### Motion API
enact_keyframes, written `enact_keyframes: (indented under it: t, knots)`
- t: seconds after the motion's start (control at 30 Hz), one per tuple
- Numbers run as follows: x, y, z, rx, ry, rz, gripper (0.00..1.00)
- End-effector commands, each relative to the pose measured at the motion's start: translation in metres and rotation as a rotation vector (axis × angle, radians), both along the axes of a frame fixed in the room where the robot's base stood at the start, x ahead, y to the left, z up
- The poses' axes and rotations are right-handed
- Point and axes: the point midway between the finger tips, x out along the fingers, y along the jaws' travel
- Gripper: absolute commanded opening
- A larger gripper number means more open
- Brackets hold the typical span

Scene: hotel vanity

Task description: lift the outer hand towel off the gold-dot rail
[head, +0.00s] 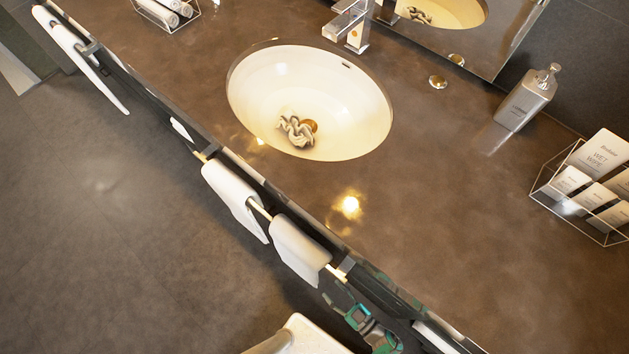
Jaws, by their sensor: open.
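A pale gold rail (259,209) runs along the vanity's front edge in the head view. Two white hand towels hang over it: one on the left (232,192) and one on the right (300,250), with bare rail between them. I cannot make out a gold dot clearly, nor tell which towel is the outer one. My gripper (338,294) seems to be the dark shape with a teal ring at the lower right, just beyond the right towel's lower right side. It is open with no towel seen in it. Its fingertips are hard to pick out against the dark front.
More white cloths (90,65) hang along the front at the upper left. The brown counter (450,200) holds an inset sink (330,85), a soap bottle (526,97) and a wire rack (548,190) of white packets. The counter's middle is clear.

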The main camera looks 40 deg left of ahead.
Motion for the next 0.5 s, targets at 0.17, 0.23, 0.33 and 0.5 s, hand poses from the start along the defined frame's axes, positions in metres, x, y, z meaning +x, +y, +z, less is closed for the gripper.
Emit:
enact_keyframes:
  t: [0.17, 0.23, 0.33, 0.5]
  knots:
    - [-0.002, 0.001, -0.003, 0.016, 0.047, 0.087, 0.46]
    - [-0.002, 0.003, -0.003, 0.017, 0.054, 0.1, 0.46]
    - [-0.003, 0.01, -0.003, 0.018, 0.055, 0.106, 0.46]
    - [-0.002, 0.025, -0.003, 0.018, 0.054, 0.105, 0.46]
